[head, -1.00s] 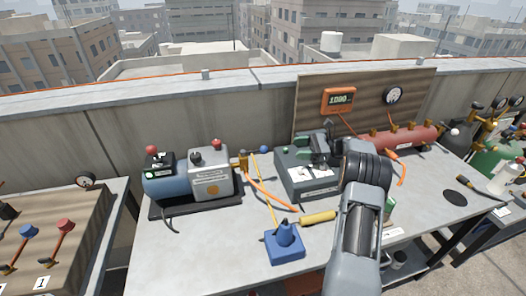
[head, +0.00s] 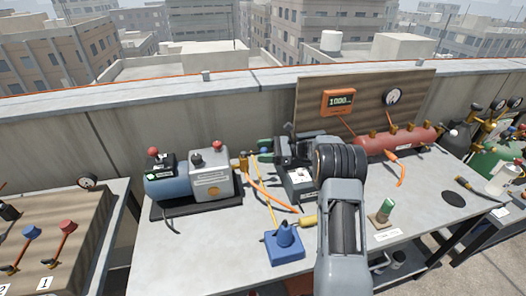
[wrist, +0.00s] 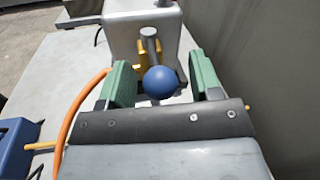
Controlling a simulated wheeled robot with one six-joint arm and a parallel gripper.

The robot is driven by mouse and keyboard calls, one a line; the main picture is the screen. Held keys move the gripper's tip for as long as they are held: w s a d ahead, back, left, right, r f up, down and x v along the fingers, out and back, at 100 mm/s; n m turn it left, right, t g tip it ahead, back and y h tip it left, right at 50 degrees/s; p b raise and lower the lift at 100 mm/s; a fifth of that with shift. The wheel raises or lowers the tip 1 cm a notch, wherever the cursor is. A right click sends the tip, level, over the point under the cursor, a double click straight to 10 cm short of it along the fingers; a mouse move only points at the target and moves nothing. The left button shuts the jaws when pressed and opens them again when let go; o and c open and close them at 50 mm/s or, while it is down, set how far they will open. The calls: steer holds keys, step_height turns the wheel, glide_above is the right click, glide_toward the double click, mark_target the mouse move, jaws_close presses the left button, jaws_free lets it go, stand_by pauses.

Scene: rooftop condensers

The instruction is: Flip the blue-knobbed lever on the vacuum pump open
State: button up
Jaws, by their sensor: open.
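The vacuum pump (head: 212,180) stands at the back left of the table, a grey body beside a blue tank. A brass valve (head: 243,160) is on its right side. In the wrist view, a grey lever rises from the brass valve (wrist: 150,52) and ends in a round blue knob (wrist: 161,84). My gripper (wrist: 163,85) is open, with a green finger on each side of the knob and visible gaps. In the head view, my gripper (head: 265,151) is just right of the valve and hides most of the knob.
An orange hose (head: 268,193) and a yellow rod run beside the pump. A blue block with a cone (head: 285,243) stands in front. A dark grey box (head: 300,187) sits beneath my arm. A red manifold (head: 400,138) is at the back right. The wall is close behind.

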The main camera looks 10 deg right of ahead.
steer(key=shift+c, duration=0.4)
steer(key=shift+a, duration=0.1)
jaws_close()
